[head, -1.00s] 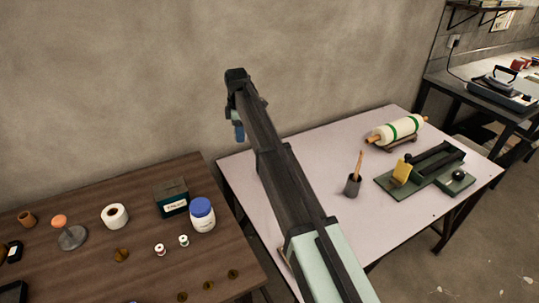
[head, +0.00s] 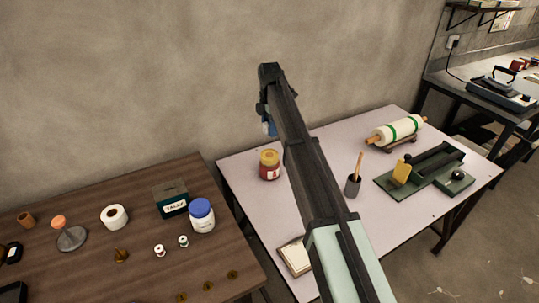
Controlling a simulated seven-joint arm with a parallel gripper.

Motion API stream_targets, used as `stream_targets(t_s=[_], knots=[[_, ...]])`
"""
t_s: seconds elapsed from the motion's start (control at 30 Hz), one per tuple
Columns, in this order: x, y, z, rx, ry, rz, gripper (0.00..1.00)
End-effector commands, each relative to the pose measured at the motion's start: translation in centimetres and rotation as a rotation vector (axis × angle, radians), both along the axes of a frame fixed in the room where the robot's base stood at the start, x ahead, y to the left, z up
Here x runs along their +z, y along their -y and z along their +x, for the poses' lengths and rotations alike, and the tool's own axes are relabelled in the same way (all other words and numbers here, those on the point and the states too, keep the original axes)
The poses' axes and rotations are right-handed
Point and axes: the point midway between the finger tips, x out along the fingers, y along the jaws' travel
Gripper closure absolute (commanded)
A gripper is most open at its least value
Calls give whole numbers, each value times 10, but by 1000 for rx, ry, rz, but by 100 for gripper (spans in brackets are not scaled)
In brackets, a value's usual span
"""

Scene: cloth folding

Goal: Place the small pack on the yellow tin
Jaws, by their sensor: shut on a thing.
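My gripper (head: 265,114) is raised at the far end of the arm, above and behind the tin in the picture. It is shut on a small blue thing (head: 270,128), likely the small pack, which hangs just above the tin in the picture. The arm hides most of the pack and the fingertips. I cannot tell the height gap between pack and tin.
A dark wooden table (head: 95,200) at left holds a box (head: 172,202), a blue-lidded jar (head: 202,217) and spools.

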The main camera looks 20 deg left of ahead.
Motion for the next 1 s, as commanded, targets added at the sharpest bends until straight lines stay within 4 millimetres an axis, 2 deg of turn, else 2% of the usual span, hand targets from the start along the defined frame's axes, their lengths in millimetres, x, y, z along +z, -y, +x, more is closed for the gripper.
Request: stream_targets(t_s=[0.17,0.5,0.67,0.9,1.0], knots=[[-12,0,-1,21,-1,-1,79],[-60,0,0,19,0,0,79],[-71,0,0,19,-1,-1,79],[-98,0,0,19,-1,-1,79],[-100,0,0,19,0,0,79]])
